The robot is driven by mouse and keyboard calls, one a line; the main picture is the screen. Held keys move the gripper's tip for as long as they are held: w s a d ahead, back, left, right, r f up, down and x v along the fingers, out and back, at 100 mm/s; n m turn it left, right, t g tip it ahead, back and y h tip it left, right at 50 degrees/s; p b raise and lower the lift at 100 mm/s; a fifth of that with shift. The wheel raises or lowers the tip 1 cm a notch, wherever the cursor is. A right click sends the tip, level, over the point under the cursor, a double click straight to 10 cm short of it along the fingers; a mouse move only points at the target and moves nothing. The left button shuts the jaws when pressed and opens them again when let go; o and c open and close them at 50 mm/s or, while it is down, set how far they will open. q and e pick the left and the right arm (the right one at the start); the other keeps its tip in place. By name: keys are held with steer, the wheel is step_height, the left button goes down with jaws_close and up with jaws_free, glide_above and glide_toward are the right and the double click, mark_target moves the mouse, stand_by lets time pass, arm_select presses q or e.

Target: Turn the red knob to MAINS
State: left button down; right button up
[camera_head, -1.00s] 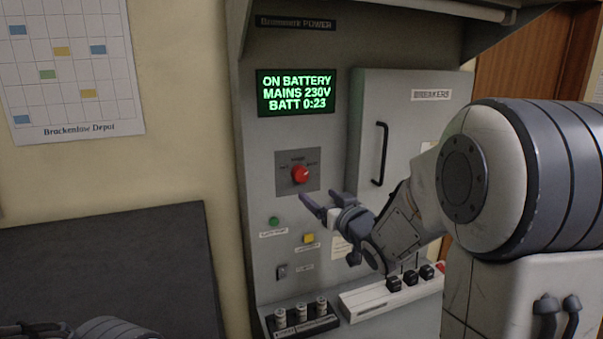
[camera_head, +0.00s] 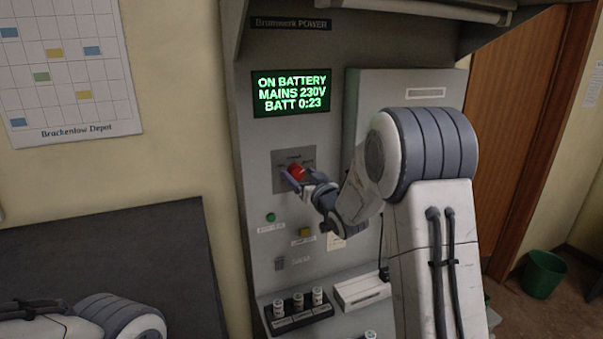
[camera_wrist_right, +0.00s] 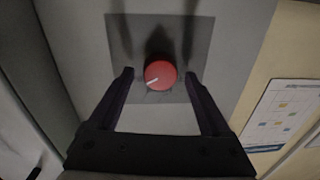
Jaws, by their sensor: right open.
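The red knob (camera_head: 296,172) sits on a dark grey square plate (camera_head: 281,184) on the power cabinet's front. The right wrist view shows the knob (camera_wrist_right: 160,75) with a white pointer line toward the lower left of that picture. My right gripper (camera_head: 298,177) is at the knob, its two open fingers on either side; in the right wrist view the gripper (camera_wrist_right: 160,82) shows gaps between fingers and knob. The plate's labels are too small to read. The green screen (camera_head: 291,93) reads ON BATTERY, MAINS 230V, BATT 0:23. My left gripper is out of view.
Below the knob are a green button (camera_head: 271,217) and a yellow button (camera_head: 305,232). A black holder (camera_head: 298,320) with several cylinders stands on the ledge. My right arm hides much of the cabinet door (camera_head: 400,85). A dark desk (camera_head: 140,240) is at left.

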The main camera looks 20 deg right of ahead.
jaws_close()
steer(key=n+b, duration=0.2)
steer(key=b, duration=0.2)
steer(key=n+b, duration=0.3)
steer(key=b, duration=0.1)
steer(key=n+b, duration=0.3)
steer(key=b, duration=0.1)
steer(key=shift+a+f, duration=0.1)
steer(key=shift+f, duration=0.15)
steer(key=shift+r+n+h+b, duration=0.15)
steer(key=shift+n+b, duration=0.75)
steer(key=shift+b, duration=0.05)
steer(key=shift+r+n+h+b, duration=0.1)
steer(key=shift+n+h+b, duration=0.05)
steer(key=shift+n+b, duration=0.75)
steer(key=shift+g, duration=0.3)
jaws_free()
steer(key=shift+a, duration=0.1)
steer(key=shift+s, duration=0.15)
